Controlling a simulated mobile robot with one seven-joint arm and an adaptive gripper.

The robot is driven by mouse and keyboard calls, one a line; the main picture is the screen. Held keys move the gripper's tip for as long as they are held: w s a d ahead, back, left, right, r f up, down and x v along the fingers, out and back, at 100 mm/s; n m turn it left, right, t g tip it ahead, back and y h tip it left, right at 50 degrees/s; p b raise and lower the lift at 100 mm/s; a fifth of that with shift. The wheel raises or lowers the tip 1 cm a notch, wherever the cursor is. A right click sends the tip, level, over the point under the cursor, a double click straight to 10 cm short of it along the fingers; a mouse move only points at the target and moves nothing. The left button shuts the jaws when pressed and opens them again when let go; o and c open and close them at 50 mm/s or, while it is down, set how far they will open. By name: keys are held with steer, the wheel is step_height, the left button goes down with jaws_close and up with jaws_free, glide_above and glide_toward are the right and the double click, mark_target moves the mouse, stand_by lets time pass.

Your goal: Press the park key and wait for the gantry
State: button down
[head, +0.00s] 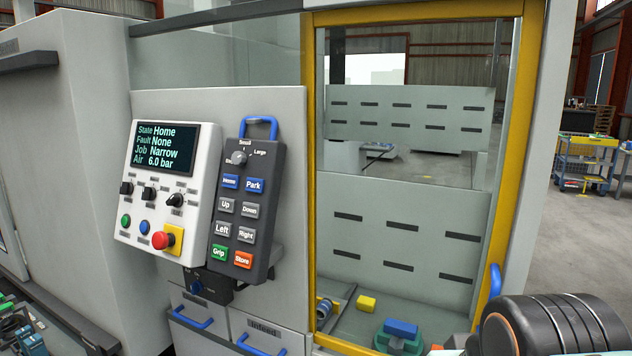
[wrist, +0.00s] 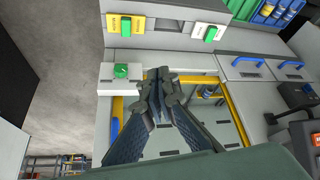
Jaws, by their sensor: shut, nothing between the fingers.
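The blue Park key (head: 254,185) is on the dark hand pendant (head: 261,155), right of the blue Home key (head: 230,181). The pendant hangs beside a white control panel (head: 168,190). Its display (head: 164,149) reads State Home, Fault None, Job Narrow, Air 6.0 bar. My gripper (wrist: 160,76) shows in the wrist view with its fingers together and empty. It is in front of the yellow-framed cell, apart from the pendant. Part of the pendant shows at the right edge of the wrist view (wrist: 313,133). The gantry itself cannot be made out.
A yellow-framed guard door (head: 312,140) with a slotted panel stands right of the pendant. Inside lie a yellow block (head: 366,303) and a blue block (head: 401,328) on a green part. Drawers with blue handles (head: 193,321) are below. A red emergency stop (head: 162,240) sits on the control panel.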

steer(key=shift+d, duration=0.2)
steer(key=w+a+r+m+t+y+b, duration=0.3)
steer(key=w+a+r+b, duration=0.4)
steer(key=w+a+r, duration=0.8)
steer(key=w+a+r+m+t+y+b, duration=0.1)
steer(key=w+a+r+b, duration=0.1)
steer(key=a+r, duration=0.3)
steer(key=w+a+r+m+t+y+b, duration=0.1)
steer(key=a+r, duration=0.4)
steer(key=a, duration=0.8)
steer(key=shift+w+a+r+t+y+b, duration=0.15)
steer(key=shift+w+a+t+y+b, duration=0.15)
steer(key=shift+w+t+y+b, duration=0.4)
